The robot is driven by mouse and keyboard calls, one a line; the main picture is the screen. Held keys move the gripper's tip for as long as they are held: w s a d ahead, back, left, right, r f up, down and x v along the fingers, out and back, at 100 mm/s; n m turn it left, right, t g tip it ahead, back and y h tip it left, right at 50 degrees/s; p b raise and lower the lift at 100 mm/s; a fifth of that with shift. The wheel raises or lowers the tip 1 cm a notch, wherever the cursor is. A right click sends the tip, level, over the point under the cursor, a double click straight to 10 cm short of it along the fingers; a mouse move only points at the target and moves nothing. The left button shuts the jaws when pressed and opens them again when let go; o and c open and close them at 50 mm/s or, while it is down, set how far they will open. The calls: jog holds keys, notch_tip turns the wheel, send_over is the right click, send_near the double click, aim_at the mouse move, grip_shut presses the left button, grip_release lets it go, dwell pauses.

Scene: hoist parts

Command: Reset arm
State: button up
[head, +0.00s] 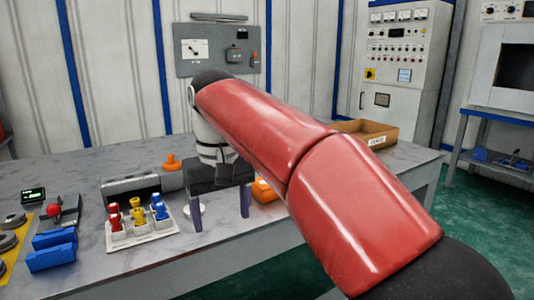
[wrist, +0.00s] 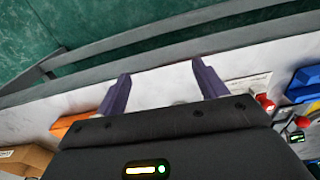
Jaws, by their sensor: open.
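My gripper (head: 221,210) is open over the grey table (head: 80,170), with its two dark purple fingers pointing down and nothing visible between them. My red arm reaches across the head view from the lower right. In the wrist view my gripper (wrist: 160,75) also shows spread fingers, with pale table top and the table's edge beyond them. A small pale round thing (head: 203,209) lies by the left finger; the finger hides part of it.
A white tray (head: 141,240) with red, yellow and blue parts stands left of my gripper. Blue blocks (head: 52,250) lie further left. An orange bin (head: 264,190) is partly hidden behind my gripper. A cardboard box (head: 365,133) stands at the back right.

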jog(key=s+d+f+m+t, duration=0.1)
jog(key=s+d+f+m, duration=0.15)
jog(key=d, duration=0.45)
jog(key=s+d+f+m+t, duration=0.15)
jog(key=s+d, duration=0.25)
jog(key=d, duration=0.4)
jog(key=s+d+f+m+t, duration=0.1)
jog(key=s+d+f+t, duration=0.1)
jog(key=s+d+f, duration=0.6)
jog(key=shift+s+d+f+m+t, duration=0.25)
jog(key=shift+s+f+m+t, duration=0.25)
jog(key=shift+f, duration=1.55)
jog(key=shift+s, duration=0.1)
